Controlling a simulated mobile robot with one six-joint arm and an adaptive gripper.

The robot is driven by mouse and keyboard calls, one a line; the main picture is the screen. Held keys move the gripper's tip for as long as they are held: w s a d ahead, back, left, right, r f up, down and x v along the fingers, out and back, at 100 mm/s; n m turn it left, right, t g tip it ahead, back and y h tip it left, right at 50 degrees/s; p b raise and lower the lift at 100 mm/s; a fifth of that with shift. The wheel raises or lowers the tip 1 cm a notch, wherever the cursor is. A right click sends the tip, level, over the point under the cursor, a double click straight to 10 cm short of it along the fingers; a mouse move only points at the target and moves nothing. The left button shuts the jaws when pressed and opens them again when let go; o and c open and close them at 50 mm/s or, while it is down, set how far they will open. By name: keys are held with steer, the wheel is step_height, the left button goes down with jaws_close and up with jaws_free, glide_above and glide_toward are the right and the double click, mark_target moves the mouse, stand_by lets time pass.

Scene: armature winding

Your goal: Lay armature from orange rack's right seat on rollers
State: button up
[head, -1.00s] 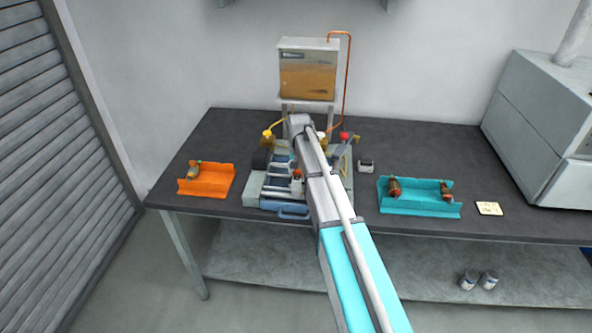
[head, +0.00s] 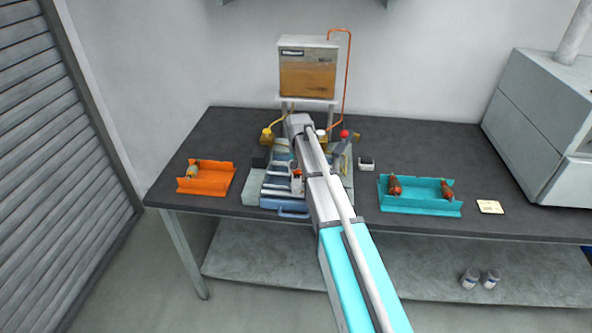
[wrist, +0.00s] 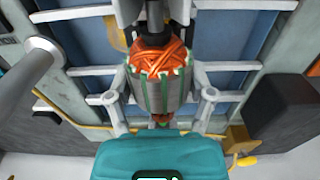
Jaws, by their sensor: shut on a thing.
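My gripper (wrist: 161,92) is shut on an armature (wrist: 160,62) in the wrist view. The armature has orange windings, a grey slotted core with green strips and a dark shaft end. Grey fingers lie on either side of the core, above the teal gripper body. Behind it are the winding machine's pale bars and blue panels; I cannot tell whether the armature touches the rollers. The machine (head: 252,192) stands mid-bench, partly hidden by my arm. The orange rack (head: 206,186) is at left, with an armature (head: 192,170) in its left seat and its right seat empty.
A teal rack (head: 420,209) holds two armatures (head: 394,185) at right. A supply box (head: 308,72) with an orange tube stands behind the machine. A small device (head: 366,164) and a note (head: 489,207) lie on the bench. The bench (head: 225,135) is clear behind the orange rack.

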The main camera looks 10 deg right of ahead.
stand_by(0.5)
steer(key=o, duration=1.3)
steer(key=shift+s+r+p, duration=0.15)
steer(key=shift+r+p, duration=3.4)
steer(key=s+n, duration=0.1)
steer(key=s, duration=0.8)
steer(key=s+n, duration=0.1)
steer(key=s, duration=0.9)
steer(key=s+a+n, duration=0.1)
steer(key=s, duration=0.8)
steer(key=shift+s+n, duration=0.3)
steer(key=shift+s, duration=0.1)
